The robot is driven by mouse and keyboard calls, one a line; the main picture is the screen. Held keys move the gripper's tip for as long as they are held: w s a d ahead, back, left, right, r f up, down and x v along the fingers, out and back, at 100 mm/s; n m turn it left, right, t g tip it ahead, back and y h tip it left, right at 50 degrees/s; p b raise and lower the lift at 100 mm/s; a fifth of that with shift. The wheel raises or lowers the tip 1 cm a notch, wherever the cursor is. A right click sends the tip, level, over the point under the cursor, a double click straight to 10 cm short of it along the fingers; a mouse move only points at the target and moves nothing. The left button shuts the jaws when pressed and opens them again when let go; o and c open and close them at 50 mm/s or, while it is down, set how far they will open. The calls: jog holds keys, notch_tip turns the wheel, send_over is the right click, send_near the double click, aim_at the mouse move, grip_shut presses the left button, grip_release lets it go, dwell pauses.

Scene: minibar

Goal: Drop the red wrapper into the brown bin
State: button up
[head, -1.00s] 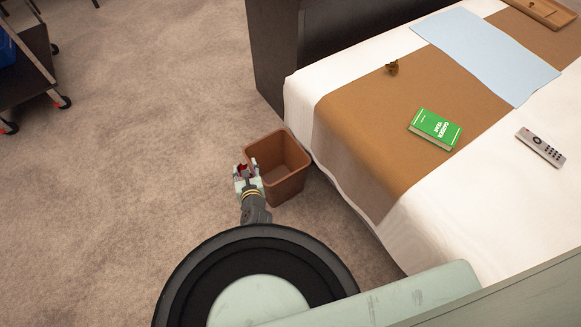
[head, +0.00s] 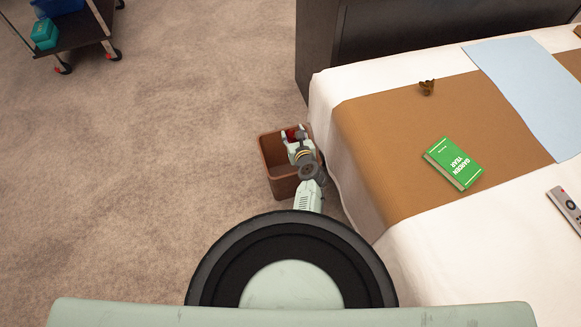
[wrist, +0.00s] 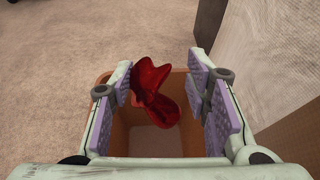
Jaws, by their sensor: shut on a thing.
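The red wrapper (head: 290,135) is a small crumpled shiny piece between the fingers of my gripper (head: 295,131). In the wrist view, the wrapper (wrist: 157,95) lies nearer the left finger, and the gripper (wrist: 165,88) is shut on it. The brown bin (head: 272,172) stands upright on the carpet beside the bed. My gripper is over the bin's opening, toward its right side. In the wrist view, the bin (wrist: 140,141) opens below the wrapper, with its pale floor showing. My arm hides part of the bin's right side in the head view.
The bed (head: 440,245) stands close to the right of the bin, with a green book (head: 453,163) and a small brown crumpled piece (head: 427,87) on its brown runner. A dark cabinet (head: 400,40) is behind. A cart (head: 85,30) stands far left. The carpet left of the bin is clear.

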jog(key=shift+w+a, duration=0.2)
jog(key=shift+w, duration=0.05)
notch_tip(320, 180, down, 6)
jog(key=b, duration=0.6)
jog(key=shift+r, duration=0.1)
jog(key=o, duration=0.8)
jog(key=shift+c, duration=0.2)
notch_tip(320, 180, up, 10)
jog(key=shift+r, duration=0.1)
